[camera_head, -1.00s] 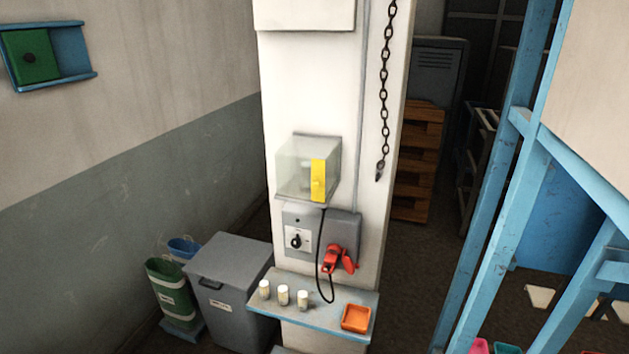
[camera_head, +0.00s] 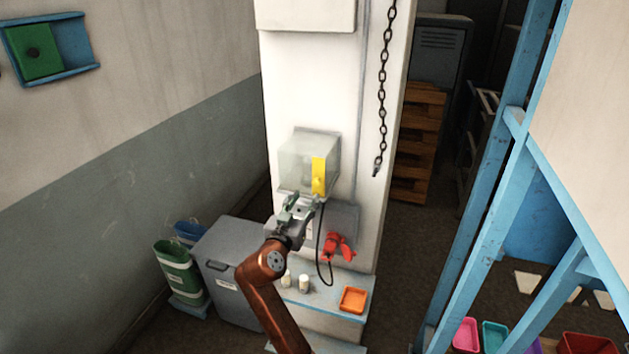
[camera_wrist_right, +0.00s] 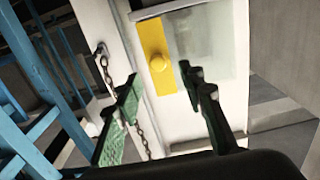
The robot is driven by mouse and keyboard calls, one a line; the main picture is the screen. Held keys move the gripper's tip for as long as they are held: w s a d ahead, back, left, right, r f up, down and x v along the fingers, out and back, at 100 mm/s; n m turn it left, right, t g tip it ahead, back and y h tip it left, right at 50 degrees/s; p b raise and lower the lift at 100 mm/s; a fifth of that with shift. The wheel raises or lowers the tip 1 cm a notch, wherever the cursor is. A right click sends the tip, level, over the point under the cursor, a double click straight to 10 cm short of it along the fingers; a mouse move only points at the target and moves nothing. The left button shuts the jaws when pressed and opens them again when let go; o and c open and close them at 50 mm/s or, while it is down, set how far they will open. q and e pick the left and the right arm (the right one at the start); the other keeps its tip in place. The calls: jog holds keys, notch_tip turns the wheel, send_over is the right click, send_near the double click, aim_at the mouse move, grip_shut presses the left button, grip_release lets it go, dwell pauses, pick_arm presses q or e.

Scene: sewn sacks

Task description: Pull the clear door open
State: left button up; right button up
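The clear door (camera_head: 301,172) is the front of a clear box on the white pillar, and it looks shut. A yellow strip (camera_head: 319,168) with a round yellow knob (camera_head: 318,186) runs down its right side. In the right wrist view the yellow strip (camera_wrist_right: 152,45), the knob (camera_wrist_right: 159,63) and the clear panel (camera_wrist_right: 212,45) lie ahead of my fingers. My right gripper (camera_head: 302,201) is just below and in front of the box. Its green fingers (camera_wrist_right: 165,88) are spread wide with nothing between them, apart from the knob. My left gripper is not in view.
Below the box are a grey switch panel (camera_head: 344,217), a red plug (camera_head: 336,247) with a black cable, and a shelf (camera_head: 325,299) with small white bottles and an orange tray (camera_head: 353,299). A chain (camera_head: 382,95) hangs to the right. Blue posts (camera_head: 490,190) stand further right.

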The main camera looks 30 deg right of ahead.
aim_at(315, 183)
jog(key=p+x, duration=0.1)
jog(key=x, duration=0.3)
jog(key=p+x, duration=0.1)
jog(key=x, duration=0.1)
jog(key=shift+d+r+p, duration=0.3)
jog(key=shift+r, duration=0.1)
jog(key=shift+w+d+f, duration=0.1)
jog(key=shift+w+d, duration=0.35)
jog(key=shift+c, duration=0.3)
grip_shut()
